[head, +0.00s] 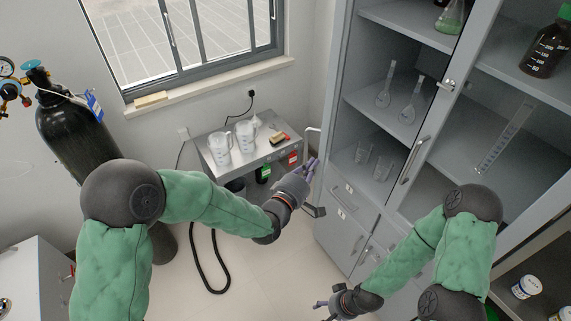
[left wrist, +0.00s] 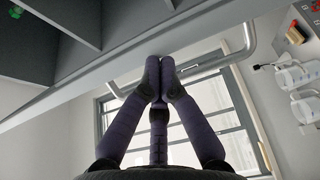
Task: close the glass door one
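The grey cabinet (head: 435,100) stands at the right in the head view. Its left compartment is uncovered. A glass door (head: 337,70) seems to stand swung out at the compartment's left side, seen nearly edge-on, with a silver bar handle (head: 309,143) on its left face. In the left wrist view, the handle (left wrist: 240,50) runs along the grey frame (left wrist: 100,70). My left gripper (head: 312,170) is beside the frame and handle. Its fingertips (left wrist: 160,65) are together, with nothing visible between them; contact cannot be told. My right gripper (head: 335,303) is low, left of its forearm, its fingers small and unclear.
Flasks (head: 408,113) and beakers (head: 362,153) stand on the cabinet shelves. Another door handle (head: 415,158) is farther right. A steel side table (head: 265,155) with plastic jugs (head: 219,148) is behind my left gripper. A black gas cylinder (head: 75,135) stands left. Floor between my arms is clear.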

